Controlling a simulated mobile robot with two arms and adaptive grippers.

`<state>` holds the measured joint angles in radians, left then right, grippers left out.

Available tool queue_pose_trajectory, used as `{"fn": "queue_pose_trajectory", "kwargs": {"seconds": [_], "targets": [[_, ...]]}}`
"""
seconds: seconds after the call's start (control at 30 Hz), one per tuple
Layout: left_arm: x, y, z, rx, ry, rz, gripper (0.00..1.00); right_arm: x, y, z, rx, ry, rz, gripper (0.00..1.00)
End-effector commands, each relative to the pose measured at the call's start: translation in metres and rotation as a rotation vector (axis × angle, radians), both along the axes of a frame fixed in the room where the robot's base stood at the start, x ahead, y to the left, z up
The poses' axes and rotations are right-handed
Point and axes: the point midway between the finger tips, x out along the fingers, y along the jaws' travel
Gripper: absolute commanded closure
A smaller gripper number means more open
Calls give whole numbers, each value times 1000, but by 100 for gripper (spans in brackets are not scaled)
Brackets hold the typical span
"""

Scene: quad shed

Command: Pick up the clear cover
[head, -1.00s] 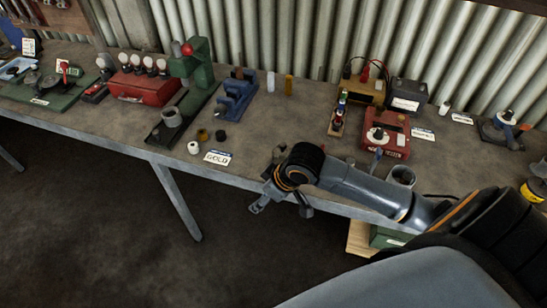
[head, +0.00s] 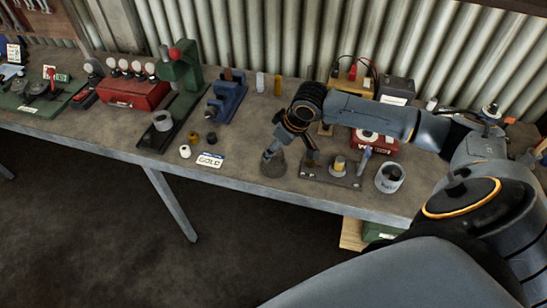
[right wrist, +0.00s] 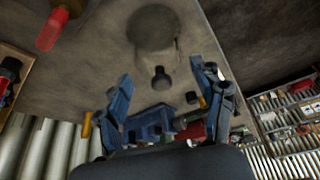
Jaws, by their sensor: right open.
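The clear cover (head: 273,168) looks like a smoky see-through dome standing upright on the bench near its front edge. In the right wrist view the cover (right wrist: 153,32) shows as a round greyish shape, with a small dark knob (right wrist: 160,77) between the fingers. My right gripper (head: 290,157) is open at the cover, with one finger over its top. The spread fingers also show in the right wrist view (right wrist: 161,76). I see no grip on the cover. My left gripper is out of view.
A dark board with a yellow-and-white piece (head: 339,166) and a grey cup (head: 389,178) stand right of the cover. A GOLD card (head: 209,160) and small caps lie to its left. A blue vise (head: 228,101) and green press (head: 181,72) stand further back.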

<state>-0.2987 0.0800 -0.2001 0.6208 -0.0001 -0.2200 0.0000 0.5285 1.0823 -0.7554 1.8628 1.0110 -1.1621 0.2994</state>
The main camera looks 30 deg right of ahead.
Motion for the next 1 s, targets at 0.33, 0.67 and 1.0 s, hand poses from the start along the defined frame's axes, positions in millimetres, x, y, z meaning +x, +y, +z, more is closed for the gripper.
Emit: {"fn": "queue_pose_trajectory", "kwargs": {"seconds": [0.33,0.67,1.0], "targets": [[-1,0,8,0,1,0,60,12,5,-32,2,2,0,32],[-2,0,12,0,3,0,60,25,8,-64,-1,-1,1,32],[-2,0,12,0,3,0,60,25,8,-64,-1,-1,1,64]]}}
